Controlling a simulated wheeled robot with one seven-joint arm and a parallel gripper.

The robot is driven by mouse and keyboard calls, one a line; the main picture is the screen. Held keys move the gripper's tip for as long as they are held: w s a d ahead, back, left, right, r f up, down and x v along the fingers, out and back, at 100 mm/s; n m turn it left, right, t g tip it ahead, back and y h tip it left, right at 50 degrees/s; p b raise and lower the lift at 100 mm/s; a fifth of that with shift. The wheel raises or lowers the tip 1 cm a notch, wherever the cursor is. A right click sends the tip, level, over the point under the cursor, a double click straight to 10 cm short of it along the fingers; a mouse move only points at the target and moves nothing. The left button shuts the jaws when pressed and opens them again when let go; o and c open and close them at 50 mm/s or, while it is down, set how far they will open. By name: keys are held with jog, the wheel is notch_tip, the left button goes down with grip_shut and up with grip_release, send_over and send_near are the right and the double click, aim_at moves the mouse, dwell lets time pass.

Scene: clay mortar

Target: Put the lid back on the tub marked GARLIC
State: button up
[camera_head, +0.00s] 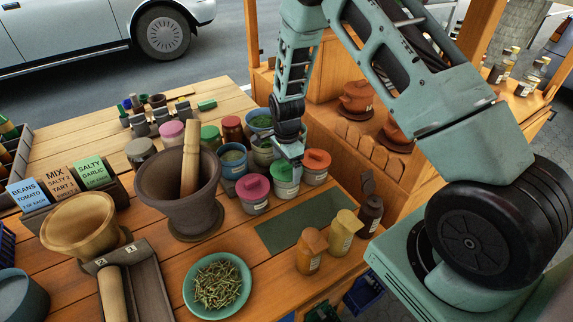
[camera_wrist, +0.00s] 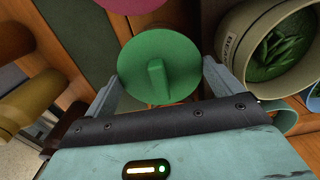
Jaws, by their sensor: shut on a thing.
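My gripper (camera_wrist: 160,85) is shut on a round green lid (camera_wrist: 158,68) with a raised bar handle, one finger at each side of its rim. In the head view my gripper (camera_head: 289,158) points down among the tubs. The green lid (camera_head: 284,172) shows there directly over a pale tub (camera_head: 285,188); I cannot tell whether it rests on it. An open cream tub (camera_wrist: 238,47) with green leaves stands beside the lid in the wrist view.
A pink-lidded tub (camera_head: 253,193) and a red-lidded tub (camera_head: 316,166) stand close on either side. Shakers (camera_head: 343,232) stand in front right. A dark green mat (camera_head: 300,222) is bare.

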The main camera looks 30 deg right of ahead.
jog(key=o, duration=0.7)
jog(key=shift+c, duration=0.2)
jog(key=shift+r+p, duration=2.45)
jog(key=shift+r, duration=1.1)
grip_shut()
